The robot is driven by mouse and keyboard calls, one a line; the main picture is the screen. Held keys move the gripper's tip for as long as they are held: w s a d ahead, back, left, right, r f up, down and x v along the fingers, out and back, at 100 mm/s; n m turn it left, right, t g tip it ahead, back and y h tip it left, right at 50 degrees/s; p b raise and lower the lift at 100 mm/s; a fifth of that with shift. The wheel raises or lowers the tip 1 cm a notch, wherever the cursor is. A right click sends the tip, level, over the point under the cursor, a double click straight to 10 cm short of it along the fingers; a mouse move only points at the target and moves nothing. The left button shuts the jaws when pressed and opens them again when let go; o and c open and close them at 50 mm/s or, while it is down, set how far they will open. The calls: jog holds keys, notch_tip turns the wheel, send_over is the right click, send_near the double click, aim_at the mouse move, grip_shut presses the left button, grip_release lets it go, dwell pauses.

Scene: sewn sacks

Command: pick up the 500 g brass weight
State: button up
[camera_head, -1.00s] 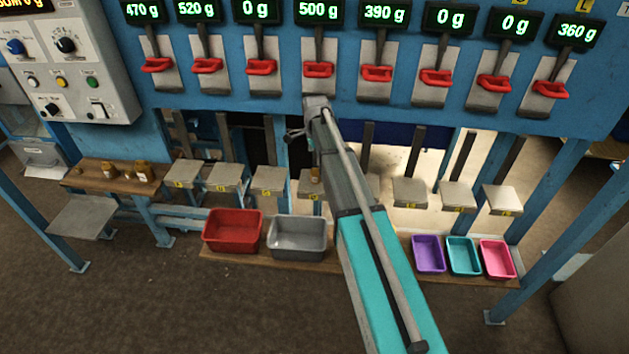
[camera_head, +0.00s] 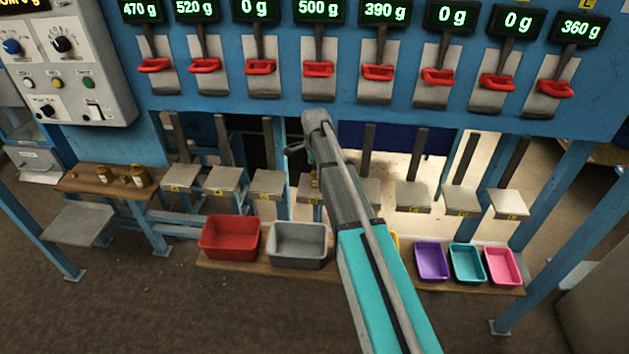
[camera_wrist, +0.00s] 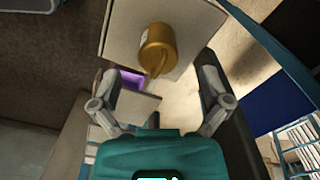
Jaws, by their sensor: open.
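The brass weight (camera_wrist: 158,46) stands on a pale scale plate (camera_wrist: 118,32) in the wrist view. In the head view a sliver of brass (camera_head: 315,179) shows beside my arm, on the plate (camera_head: 306,191) below the display reading 500 g (camera_head: 318,11). My gripper (camera_wrist: 160,92) is open in the wrist view, with one finger on each side. The weight is ahead of the fingertips and apart from them. In the head view my arm hides most of the gripper and part of that plate.
Several similar scale plates stand in a row under a blue panel with red levers. More brass weights (camera_head: 138,175) stand on a wooden shelf at left. Red (camera_head: 230,250), grey (camera_head: 297,258), purple (camera_head: 431,275), teal and pink bins sit on a low board.

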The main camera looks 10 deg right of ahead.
aim_at(315, 174)
jog(key=shift+f, duration=0.2)
notch_tip(315, 174, down, 5)
jog(key=b, duration=0.5)
jog(key=shift+r, duration=0.1)
dwell(0.5)
grip_shut()
dwell(0.4)
jog(key=shift+r, duration=0.15)
